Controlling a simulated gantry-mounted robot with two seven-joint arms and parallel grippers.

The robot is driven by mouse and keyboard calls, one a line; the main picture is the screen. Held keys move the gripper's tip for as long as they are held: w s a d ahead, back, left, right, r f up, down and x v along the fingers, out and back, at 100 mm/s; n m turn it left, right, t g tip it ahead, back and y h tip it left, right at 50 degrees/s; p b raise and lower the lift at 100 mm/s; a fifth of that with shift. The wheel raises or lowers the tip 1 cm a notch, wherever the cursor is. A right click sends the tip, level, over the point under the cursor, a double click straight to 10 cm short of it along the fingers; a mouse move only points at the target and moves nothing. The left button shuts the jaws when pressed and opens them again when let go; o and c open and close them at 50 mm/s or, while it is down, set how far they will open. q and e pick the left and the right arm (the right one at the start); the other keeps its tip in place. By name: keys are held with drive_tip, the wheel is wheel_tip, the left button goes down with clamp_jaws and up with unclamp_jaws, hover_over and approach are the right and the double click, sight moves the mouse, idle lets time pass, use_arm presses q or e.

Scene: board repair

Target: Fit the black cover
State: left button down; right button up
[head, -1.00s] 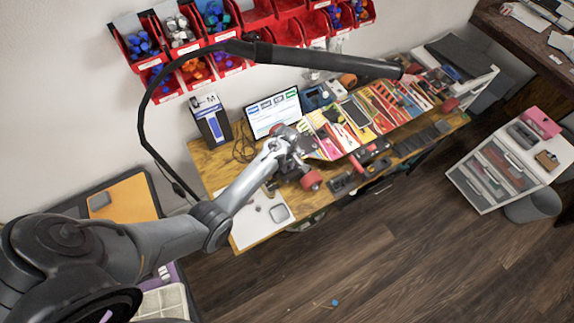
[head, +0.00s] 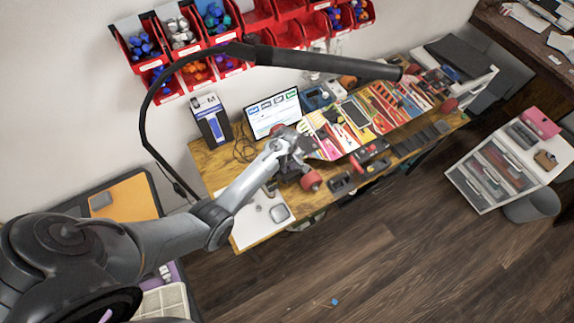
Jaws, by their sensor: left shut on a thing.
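A red wheel (head: 311,180) shows just below the gripper. My right gripper is not in view.
The wooden workbench (head: 215,165) carries a laptop (head: 272,113), a white mat (head: 255,230) and dark blocks along its front edge. A black lamp arm (head: 320,60) arches above. Red bins (head: 190,35) hang on the wall. Open floor lies in front.

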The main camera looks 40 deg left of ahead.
use_arm(q)
drive_tip(key=shift+f, duration=0.15)
drive_tip(key=shift+f+b, duration=0.75)
drive_tip(key=shift+f, duration=0.05)
drive_tip(key=shift+p, duration=0.4)
idle(1.1)
drive_tip(key=shift+f, duration=0.25)
drive_tip(key=shift+f+b, duration=0.65)
drive_tip(key=shift+f, duration=0.05)
drive_tip(key=shift+p, duration=0.35)
idle(0.8)
drive_tip(key=shift+f, duration=0.1)
idle(0.4)
drive_tip(key=shift+f+b, duration=0.3)
